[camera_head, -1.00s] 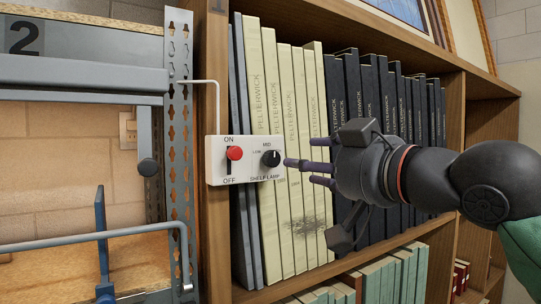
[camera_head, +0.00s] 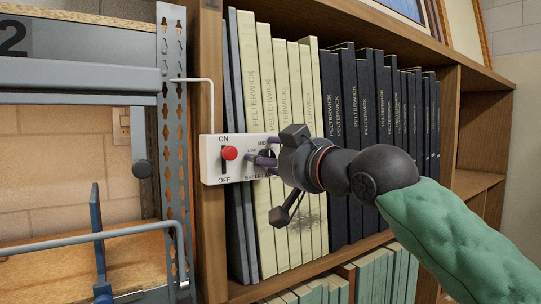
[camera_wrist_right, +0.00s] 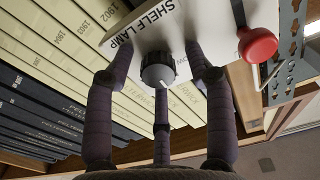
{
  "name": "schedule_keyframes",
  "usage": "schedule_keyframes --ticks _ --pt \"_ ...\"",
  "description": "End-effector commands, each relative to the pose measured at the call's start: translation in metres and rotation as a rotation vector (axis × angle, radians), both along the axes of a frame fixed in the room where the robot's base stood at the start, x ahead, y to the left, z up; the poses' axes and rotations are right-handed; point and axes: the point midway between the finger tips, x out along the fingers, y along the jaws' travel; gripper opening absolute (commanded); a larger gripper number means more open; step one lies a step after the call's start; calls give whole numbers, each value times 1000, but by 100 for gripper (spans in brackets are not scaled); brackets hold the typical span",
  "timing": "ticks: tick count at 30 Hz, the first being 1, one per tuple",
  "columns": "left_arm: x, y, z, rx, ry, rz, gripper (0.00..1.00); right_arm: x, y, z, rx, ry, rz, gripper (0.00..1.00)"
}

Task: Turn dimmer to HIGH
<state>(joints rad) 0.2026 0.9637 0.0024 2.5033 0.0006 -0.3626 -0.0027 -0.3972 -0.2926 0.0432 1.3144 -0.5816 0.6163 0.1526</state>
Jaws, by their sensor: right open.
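The white shelf lamp control box (camera_head: 211,170) is fixed to the wooden upright, with a red-knobbed ON/OFF switch (camera_head: 229,154) at its left. The switch knob sits towards the ON end of its slot. My right gripper (camera_head: 262,163) is at the box's right half, and its fingers cover most of the dimmer there. In the right wrist view the black dimmer knob (camera_wrist_right: 157,70) with a white pointer mark sits between the open fingers (camera_wrist_right: 160,85). The fingers surround the knob with gaps visible. The HIGH label is hidden. My left gripper is not in view.
Cream and dark book spines (camera_head: 330,120) stand right behind and beside the box. A grey metal rack (camera_head: 80,75) with a perforated post (camera_head: 173,130) is at the left. A thin white conduit (camera_head: 212,95) runs up from the box.

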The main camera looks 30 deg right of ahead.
Motion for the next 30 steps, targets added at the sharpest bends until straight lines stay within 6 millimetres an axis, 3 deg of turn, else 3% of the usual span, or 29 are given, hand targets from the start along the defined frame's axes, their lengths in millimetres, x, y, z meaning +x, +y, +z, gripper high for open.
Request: schedule_keyframes --ticks 4,5,10,21,30 --pt "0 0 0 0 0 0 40 0 0 0 0 -1 0 54" --pt "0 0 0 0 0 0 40 0 0 0 0 -1 0 49" --pt "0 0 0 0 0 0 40 0 0 0 0 -1 0 1" --pt "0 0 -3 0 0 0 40 -1 0 1 32 -1 0 0" --pt "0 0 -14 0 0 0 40 -1 -1 1 209 8 1 0"
